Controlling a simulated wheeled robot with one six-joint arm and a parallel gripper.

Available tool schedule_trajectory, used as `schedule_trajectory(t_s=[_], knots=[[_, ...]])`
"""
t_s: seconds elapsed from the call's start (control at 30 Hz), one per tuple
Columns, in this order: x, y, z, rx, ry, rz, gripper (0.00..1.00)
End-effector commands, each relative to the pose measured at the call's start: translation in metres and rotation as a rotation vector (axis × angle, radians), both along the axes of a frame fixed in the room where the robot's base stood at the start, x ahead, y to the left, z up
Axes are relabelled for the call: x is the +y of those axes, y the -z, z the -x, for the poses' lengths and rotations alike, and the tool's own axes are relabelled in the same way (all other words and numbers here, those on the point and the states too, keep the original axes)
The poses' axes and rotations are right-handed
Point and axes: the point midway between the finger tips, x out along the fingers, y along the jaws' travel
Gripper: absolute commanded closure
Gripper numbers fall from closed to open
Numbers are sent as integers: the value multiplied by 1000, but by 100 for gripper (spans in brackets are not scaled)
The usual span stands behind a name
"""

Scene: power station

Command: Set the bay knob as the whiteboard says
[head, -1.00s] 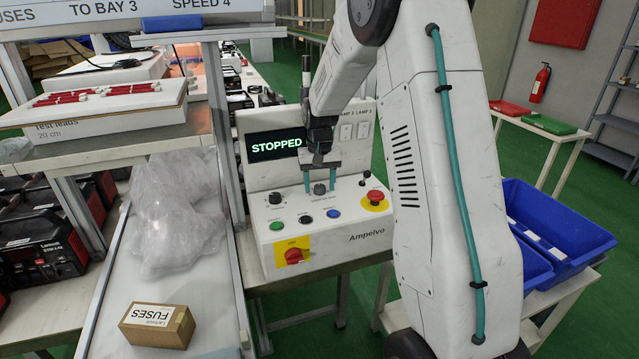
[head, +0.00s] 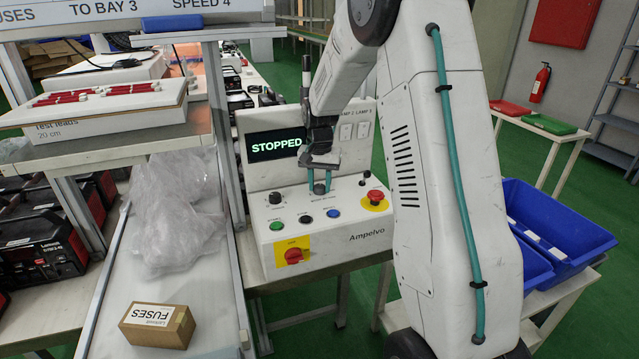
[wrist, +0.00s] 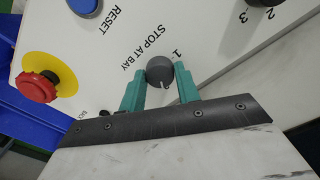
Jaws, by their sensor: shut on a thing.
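The bay knob (wrist: 160,71) is a dark grey round knob labelled "STOP AT BAY" on the white control panel (head: 357,229). A "1" is printed beside it, and its white mark points toward my gripper's body in the wrist view. My gripper (wrist: 160,85) is shut on this knob, with a teal finger on each side. In the head view my gripper (head: 319,188) reaches down onto the panel. The whiteboard (head: 120,18) is cut off at the top left; it reads "FUSES", "TO BAY 3", "SPEED 4". The panel's screen (head: 275,145) reads "STOPPED".
Near my gripper are a red stop button (head: 375,196), another dark knob (head: 275,198), green (head: 277,226), black (head: 306,220) and blue (head: 334,214) buttons, and a red switch (head: 293,255). A fuses box (head: 157,325) lies on the left conveyor. Blue bins (head: 560,235) stand right.

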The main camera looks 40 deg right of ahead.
Motion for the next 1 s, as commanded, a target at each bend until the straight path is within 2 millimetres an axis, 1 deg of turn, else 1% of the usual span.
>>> schedule_trajectory(t_s=[0.1, 0.13, 0.2, 0.47, 0.57, 0.67, 0.83, 1.0], knots=[[0, -1, 0, -1, -1, 1, 91], [0, -1, 0, -1, -1, 0, 62], [0, 0, 0, -1, -1, 1, 46], [0, -1, 0, -1, -2, 1, 46], [0, -7, -1, -3, -2, 1, 46], [0, -21, -1, -4, -2, 1, 46], [0, -51, -1, -4, -2, 1, 46], [0, -72, -1, -3, -2, 1, 46]])
